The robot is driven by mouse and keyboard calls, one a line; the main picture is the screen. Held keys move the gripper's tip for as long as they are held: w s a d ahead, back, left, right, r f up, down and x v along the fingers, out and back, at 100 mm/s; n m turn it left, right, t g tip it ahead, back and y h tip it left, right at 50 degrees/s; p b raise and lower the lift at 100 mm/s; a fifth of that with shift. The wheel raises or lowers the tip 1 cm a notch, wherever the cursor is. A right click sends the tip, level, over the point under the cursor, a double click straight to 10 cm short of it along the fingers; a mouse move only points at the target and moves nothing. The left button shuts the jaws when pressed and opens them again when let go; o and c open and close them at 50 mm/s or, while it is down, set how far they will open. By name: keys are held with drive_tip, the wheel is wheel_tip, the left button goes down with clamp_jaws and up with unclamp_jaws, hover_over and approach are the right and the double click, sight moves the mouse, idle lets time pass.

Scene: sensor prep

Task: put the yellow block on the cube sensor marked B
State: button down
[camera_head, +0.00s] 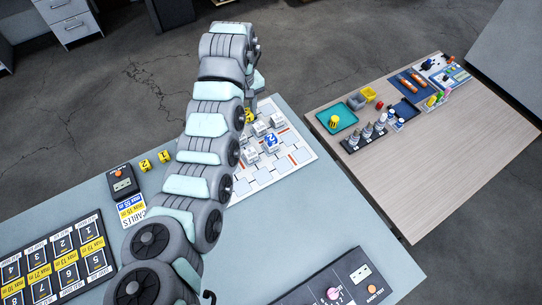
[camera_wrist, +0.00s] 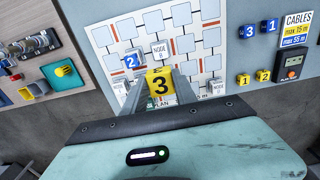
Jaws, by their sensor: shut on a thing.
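My gripper (camera_wrist: 160,86) is shut on a yellow block (camera_wrist: 159,84) marked 3, its number facing the wrist camera. A white cube sensor (camera_wrist: 160,50) with lettering that looks like NODE B stands on the plan board (camera_wrist: 212,36), just beyond the held block in the wrist view. The block appears apart from it; its height above the board is hard to tell. A blue block (camera_wrist: 131,61) marked 2 sits on another white cube to the left. In the head view, my arm hides most of the gripper; a bit of yellow (camera_head: 249,115) shows beside it.
More white cubes (camera_wrist: 185,68) stand close around on the board. Yellow blocks 1 (camera_wrist: 243,79) and 2 (camera_wrist: 262,76) and blue blocks 3 (camera_wrist: 247,29) and 1 (camera_wrist: 270,26) lie off the board. A wooden side table (camera_head: 420,190) holds trays and tools.

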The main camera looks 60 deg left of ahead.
drive_tip(key=b, duration=0.3)
hover_over(251, 153)
wheel_tip(251, 153, down, 15)
drive_tip(key=shift+s+d+f, duration=0.1)
drive_tip(key=shift+d, duration=0.05)
drive_tip(key=shift+f, duration=2.45)
drive_tip(key=shift+f+b, duration=0.15)
drive_tip(key=shift+b, duration=0.15)
drive_tip(key=c, duration=1)
unclamp_jaws()
wheel_tip(251, 153, up, 12)
drive_tip(key=p, duration=0.1)
drive_tip(key=shift+r, duration=0.2)
